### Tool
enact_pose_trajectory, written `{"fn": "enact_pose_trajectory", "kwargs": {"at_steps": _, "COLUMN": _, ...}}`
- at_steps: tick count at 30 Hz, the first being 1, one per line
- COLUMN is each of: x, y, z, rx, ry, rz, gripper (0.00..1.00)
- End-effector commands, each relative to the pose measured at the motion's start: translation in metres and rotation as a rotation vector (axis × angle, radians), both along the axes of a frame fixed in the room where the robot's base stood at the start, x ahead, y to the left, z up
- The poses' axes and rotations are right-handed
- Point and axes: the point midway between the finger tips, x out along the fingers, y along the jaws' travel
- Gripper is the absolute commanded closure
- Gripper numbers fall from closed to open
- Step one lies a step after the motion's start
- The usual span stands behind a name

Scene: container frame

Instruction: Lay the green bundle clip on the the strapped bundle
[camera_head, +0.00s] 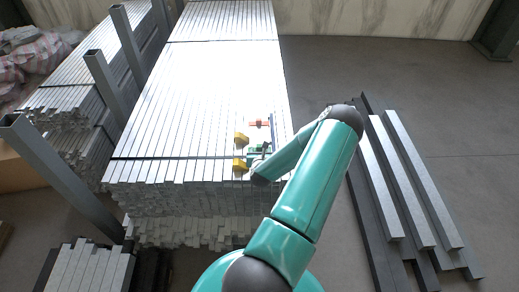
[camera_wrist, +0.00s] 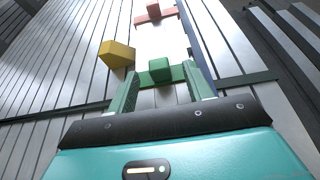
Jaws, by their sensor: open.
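The green bundle clip (camera_wrist: 159,70) has a small block on a flat strip and shows between my gripper's fingertips in the wrist view. In the head view the clip (camera_head: 265,147) is small and partly hidden by my arm. My gripper (camera_wrist: 161,76) is open, with one green finger on each side of the clip's block; I cannot tell whether they touch it. The strapped bundle (camera_head: 190,120) is a large stack of bright metal profiles under the clip, with a dark strap across it near the front end.
A red clip (camera_head: 259,123) lies farther back. Yellow blocks (camera_head: 241,139) stand to the left, and a thin blue strip (camera_wrist: 196,42) runs along the right. Grey upright posts (camera_head: 103,78) edge the bundle's left side. Loose beams (camera_head: 400,180) lie on the floor at right.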

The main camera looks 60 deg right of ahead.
Motion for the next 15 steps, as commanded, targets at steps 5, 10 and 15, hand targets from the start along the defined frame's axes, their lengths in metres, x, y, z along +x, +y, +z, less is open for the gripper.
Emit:
{"fn": "enact_pose_trajectory", "kwargs": {"at_steps": 5, "x": 0.013, "y": -0.023, "z": -0.009, "rx": -0.002, "ry": 0.001, "rz": 0.001, "gripper": 0.49}}
{"fn": "enact_pose_trajectory", "kwargs": {"at_steps": 10, "x": 0.018, "y": -0.033, "z": -0.014, "rx": 0.000, "ry": 0.001, "rz": 0.000, "gripper": 0.49}}
{"fn": "enact_pose_trajectory", "kwargs": {"at_steps": 15, "x": 0.018, "y": -0.033, "z": -0.013, "rx": 0.000, "ry": 0.000, "rz": 0.000, "gripper": 0.49}}
